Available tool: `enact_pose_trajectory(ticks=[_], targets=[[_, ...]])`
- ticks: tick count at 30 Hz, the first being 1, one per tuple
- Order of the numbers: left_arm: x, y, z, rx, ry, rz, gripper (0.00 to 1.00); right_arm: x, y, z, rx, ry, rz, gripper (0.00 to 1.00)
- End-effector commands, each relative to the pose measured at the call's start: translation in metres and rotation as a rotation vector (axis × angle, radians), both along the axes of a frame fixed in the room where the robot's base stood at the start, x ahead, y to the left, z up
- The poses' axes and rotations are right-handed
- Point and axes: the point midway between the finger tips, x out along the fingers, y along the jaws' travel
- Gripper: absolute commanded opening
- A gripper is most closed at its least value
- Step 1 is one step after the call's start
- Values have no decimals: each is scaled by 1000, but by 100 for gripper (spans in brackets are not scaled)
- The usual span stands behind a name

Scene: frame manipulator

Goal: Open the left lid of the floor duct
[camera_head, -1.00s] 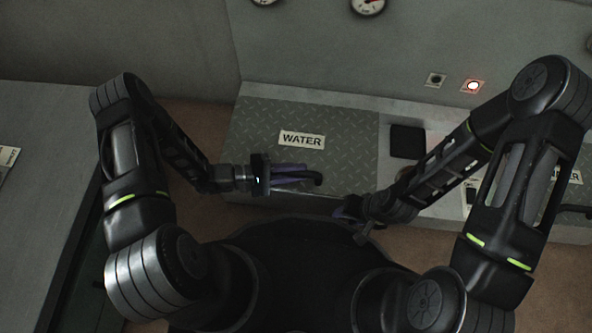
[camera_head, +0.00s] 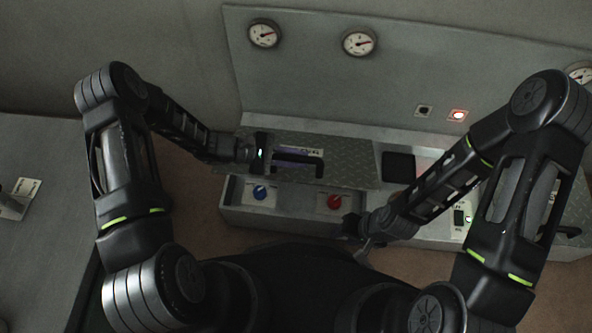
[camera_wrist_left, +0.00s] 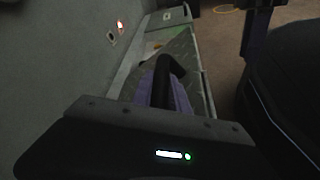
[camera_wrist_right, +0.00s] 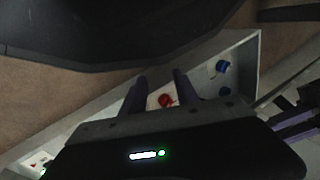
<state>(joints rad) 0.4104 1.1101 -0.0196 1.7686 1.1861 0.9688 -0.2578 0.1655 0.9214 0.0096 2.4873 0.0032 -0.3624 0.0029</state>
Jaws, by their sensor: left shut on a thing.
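The left lid (camera_head: 345,172), a grey diamond plate with a label, is tilted up at its front edge over the duct. My left gripper (camera_head: 292,158) is shut on the lid's black handle (camera_head: 316,160). The handle also shows between its purple fingers in the left wrist view (camera_wrist_left: 165,85). Under the lid, a blue knob (camera_head: 260,192) and a red knob (camera_head: 334,202) are exposed. My right gripper (camera_wrist_right: 160,92) is open and empty near the duct's front, with the red knob behind its fingers in the right wrist view.
Gauges (camera_head: 359,42) hang on the back wall, above a lit red button (camera_head: 457,115). A dark square panel (camera_head: 398,167) lies right of the lid. A grey counter (camera_head: 40,230) stands at the left. Brown floor is in front.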

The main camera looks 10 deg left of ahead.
Motion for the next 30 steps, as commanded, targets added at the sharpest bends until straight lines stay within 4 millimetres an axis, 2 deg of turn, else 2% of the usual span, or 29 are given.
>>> enact_pose_trajectory(ticks=[6,20,26,30], targets=[[15,1,16,2,74,0,0,-2,2,6,3,3,5,36],[19,1,18,0,93,2,0,-2,2,6,3,3,5,36],[19,1,18,1,93,3,0,0,9,9,3,-10,33,19],[19,1,18,1,93,3,0,11,28,22,3,-62,110,8]])
